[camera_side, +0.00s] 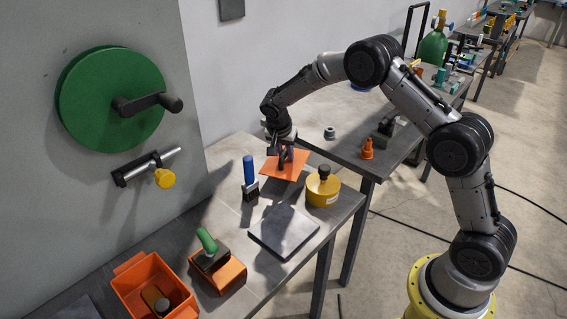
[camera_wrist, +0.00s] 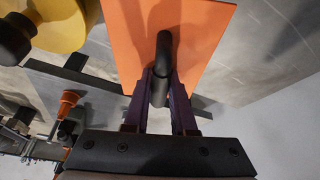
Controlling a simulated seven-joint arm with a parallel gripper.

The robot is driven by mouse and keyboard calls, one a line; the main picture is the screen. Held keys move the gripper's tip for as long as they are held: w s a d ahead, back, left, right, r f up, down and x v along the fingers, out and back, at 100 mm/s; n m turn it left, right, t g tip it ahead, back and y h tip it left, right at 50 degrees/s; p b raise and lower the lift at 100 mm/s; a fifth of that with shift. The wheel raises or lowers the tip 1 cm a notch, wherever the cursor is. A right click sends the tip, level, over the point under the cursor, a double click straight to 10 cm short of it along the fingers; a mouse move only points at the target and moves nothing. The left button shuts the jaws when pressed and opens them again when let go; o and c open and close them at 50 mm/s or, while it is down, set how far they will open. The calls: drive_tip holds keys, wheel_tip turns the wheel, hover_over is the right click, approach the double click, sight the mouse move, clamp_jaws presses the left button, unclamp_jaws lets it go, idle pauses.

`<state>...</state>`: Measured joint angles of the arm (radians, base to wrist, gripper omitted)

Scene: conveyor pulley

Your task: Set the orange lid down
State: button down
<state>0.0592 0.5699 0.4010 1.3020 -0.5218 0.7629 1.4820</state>
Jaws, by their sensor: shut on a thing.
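The orange lid (camera_side: 271,168) is a flat square plate with a dark upright handle. My gripper (camera_side: 286,156) is shut on that handle, above the lid, over the grey table's far part. In the wrist view the lid (camera_wrist: 205,35) fills the upper middle, and the fingers of my gripper (camera_wrist: 160,90) close on the dark handle (camera_wrist: 163,52) from both sides. In the side view the lid looks roughly level. I cannot tell whether its underside touches the table.
A yellow round canister (camera_side: 322,190) stands just right of the lid. A blue-handled tool (camera_side: 249,172) stands to its left. A grey square plate (camera_side: 284,232) lies nearer. An orange block with a green-handled piece (camera_side: 216,263) and an open orange bin (camera_side: 128,287) are at lower left.

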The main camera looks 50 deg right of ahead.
drive_tip(key=shift+w+d+f, duration=0.1)
drive_tip(key=shift+w+f, duration=0.4)
drive_tip(key=shift+f, duration=1.55)
drive_tip(key=shift+f, duration=0.15)
drive_tip(key=c, duration=0.7)
unclamp_jaws()
drive_tip(key=shift+c, duration=0.2)
drive_tip(key=v, duration=1.2)
